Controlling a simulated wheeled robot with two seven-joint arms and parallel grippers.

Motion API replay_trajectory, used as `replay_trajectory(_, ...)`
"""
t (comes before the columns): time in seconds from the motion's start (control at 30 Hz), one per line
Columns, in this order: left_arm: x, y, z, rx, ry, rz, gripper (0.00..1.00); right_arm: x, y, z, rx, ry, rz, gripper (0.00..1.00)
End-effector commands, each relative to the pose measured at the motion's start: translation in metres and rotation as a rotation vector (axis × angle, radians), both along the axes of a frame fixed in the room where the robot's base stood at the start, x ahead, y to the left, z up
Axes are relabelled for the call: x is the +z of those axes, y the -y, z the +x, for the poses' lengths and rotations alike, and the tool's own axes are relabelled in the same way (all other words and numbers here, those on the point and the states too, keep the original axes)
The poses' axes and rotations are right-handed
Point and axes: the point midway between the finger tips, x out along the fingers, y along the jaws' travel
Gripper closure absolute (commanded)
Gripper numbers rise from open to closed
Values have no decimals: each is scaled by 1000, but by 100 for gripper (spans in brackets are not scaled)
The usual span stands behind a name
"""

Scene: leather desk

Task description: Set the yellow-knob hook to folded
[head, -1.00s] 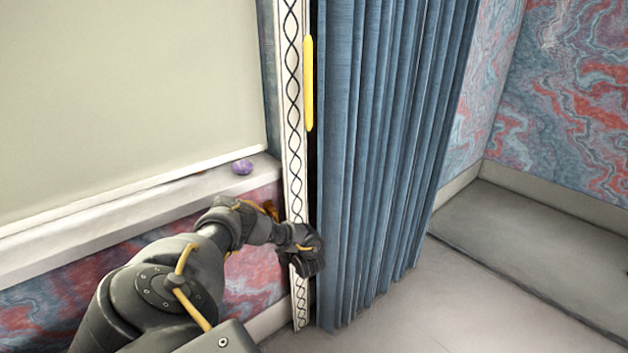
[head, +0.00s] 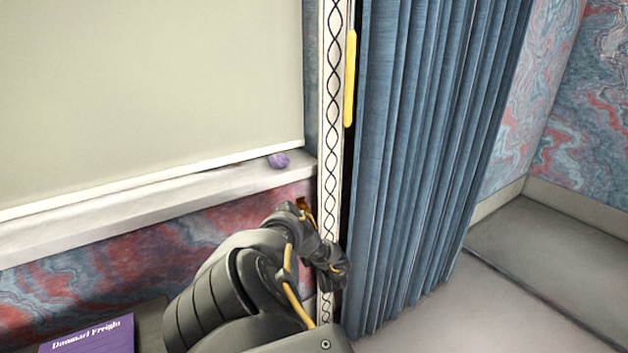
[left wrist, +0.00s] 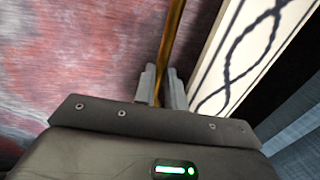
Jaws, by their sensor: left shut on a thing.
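A brass-coloured rod (left wrist: 173,40), apparently part of the hook, runs upward between the fingertips of my left gripper (left wrist: 162,84) in the left wrist view. The gripper is shut on it, close to the marbled wall. In the head view a small orange-brown bit of the hook (head: 304,203) shows below the window sill, left of the patterned strip. My arm covers the rest of it, and the fingertips are hidden there. I cannot make out a yellow knob or the hook's setting. My right gripper is not in view.
A white patterned strip (head: 334,130) stands right beside my arm, with a yellow bar (head: 350,80) and a blue pleated curtain (head: 420,170) to its right. A purple stone (head: 278,160) lies on the sill (head: 200,188). A purple book (head: 95,338) is at lower left.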

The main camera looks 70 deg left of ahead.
Motion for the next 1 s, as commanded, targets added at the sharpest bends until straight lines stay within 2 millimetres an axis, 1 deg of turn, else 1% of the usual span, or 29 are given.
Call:
replay_trajectory(0.27, 1, -2, -2, 2, -4, 5, 100, 0, 0, 0, 0, 0, 0, 56)
replay_trajectory(0.3, 1, -2, -1, 2, -4, 5, 83, 0, 0, 0, 0, 0, 0, 56)
replay_trajectory(0.43, 1, -1, 0, 0, -3, 4, 66, 0, 0, 0, -1, 0, 0, 56)
replay_trajectory(0.93, 1, 2, 5, -5, 2, 0, 66, 0, 0, -1, 2, -2, -1, 56)
replay_trajectory(1.0, 2, 5, 5, -6, 2, -1, 66, 3, 1, -2, 2, -2, -2, 56)
